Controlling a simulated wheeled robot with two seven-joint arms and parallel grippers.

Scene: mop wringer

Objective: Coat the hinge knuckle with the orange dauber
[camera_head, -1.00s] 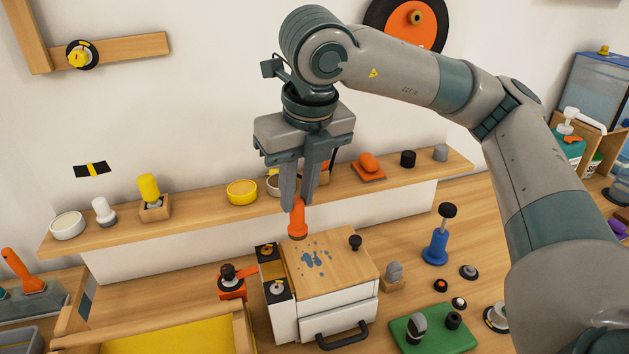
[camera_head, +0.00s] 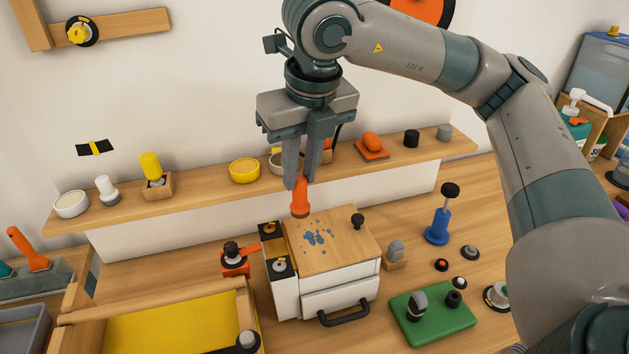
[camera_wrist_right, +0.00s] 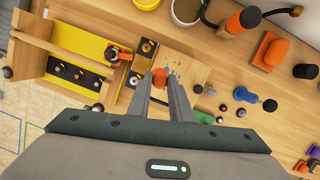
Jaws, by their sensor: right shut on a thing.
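My right gripper (camera_head: 305,178) is shut on the orange dauber (camera_head: 300,197), which hangs upright with its head down. The dauber's lower end shows over the rear left part of a wooden lid; I cannot tell whether it touches. The lid (camera_head: 345,244) tops a white box (camera_head: 338,300) and carries blue-grey spots and a small black knob. In the right wrist view the dauber (camera_wrist_right: 160,78) is between the fingertips. Black plates (camera_head: 280,266) with small round parts lie along the box's left side. I cannot tell which part is the hinge knuckle. My left gripper is out of view.
A wooden shelf (camera_head: 215,190) with bowls and daubers runs behind the box. An orange-based clamp-like piece (camera_head: 235,262) stands left of the box. A blue-handled stamp (camera_head: 438,228) and green board (camera_head: 432,315) are right. A yellow-floored tray (camera_head: 170,325) is front left.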

